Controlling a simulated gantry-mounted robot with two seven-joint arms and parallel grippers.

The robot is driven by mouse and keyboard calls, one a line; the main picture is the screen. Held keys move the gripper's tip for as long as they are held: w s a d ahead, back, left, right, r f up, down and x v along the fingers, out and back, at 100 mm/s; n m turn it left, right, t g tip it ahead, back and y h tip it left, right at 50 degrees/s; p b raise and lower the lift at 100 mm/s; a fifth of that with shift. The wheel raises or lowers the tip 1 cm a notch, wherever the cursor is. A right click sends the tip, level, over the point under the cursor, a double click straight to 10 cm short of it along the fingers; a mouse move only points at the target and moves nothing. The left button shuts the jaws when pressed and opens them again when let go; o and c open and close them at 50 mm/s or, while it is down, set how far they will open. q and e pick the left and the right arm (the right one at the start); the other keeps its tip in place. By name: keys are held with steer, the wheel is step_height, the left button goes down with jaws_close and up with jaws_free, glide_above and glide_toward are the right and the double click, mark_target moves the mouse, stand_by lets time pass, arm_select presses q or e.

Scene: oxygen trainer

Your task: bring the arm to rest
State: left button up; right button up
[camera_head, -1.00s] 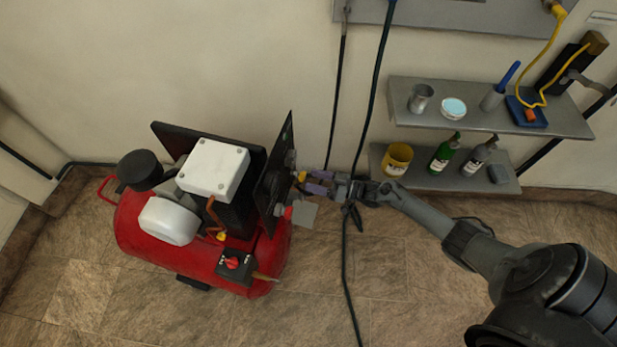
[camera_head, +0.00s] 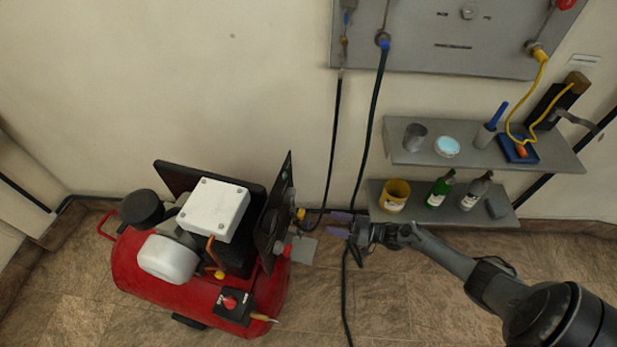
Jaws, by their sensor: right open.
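My right gripper (camera_head: 341,223) is in the head view, pointing left, with its two purple fingertips apart and nothing seen between them. Its arm comes in from the lower right. The fingertips are a short way right of the black upright panel (camera_head: 271,212) on the red compressor (camera_head: 180,291), near its yellow fitting (camera_head: 300,214). A gap shows between the fingers and that fitting. My left gripper is not in view.
Dark hoses (camera_head: 371,130) hang down the wall and pass by my right gripper. Two grey shelves (camera_head: 405,157) with cups, bottles and tools stand at the right, above my arm. A grey wall panel (camera_head: 420,50) is at the top. Tiled floor (camera_head: 390,312) is open below.

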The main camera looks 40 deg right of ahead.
steer(key=s+a+f+m+p, duration=0.1)
steer(key=s+a+f+p, duration=0.15)
steer(key=s, duration=0.25)
steer(key=s+a+r+g+h+p, duration=0.1)
steer(key=a+r+p, duration=0.2)
steer(key=a+r, duration=0.6)
steer(key=a+r+g+h+p, duration=0.1)
steer(key=a+r+p, duration=0.25)
steer(key=a, duration=0.95)
step_height(320, 180, up, 12)
steer(key=s+d+g+h, duration=0.2)
steer(key=s+g+h, duration=0.1)
steer(key=g+h, duration=0.15)
steer(key=s+d+r+g+h+p, duration=0.25)
steer(key=s+g, duration=0.35)
steer(key=s, duration=0.3)
step_height(320, 180, up, 37)
steer(key=p, duration=3.6)
steer(key=shift+w+d+f+t, duration=0.2)
steer(key=shift+w+d+t, duration=0.1)
steer(key=shift+w+t, duration=0.05)
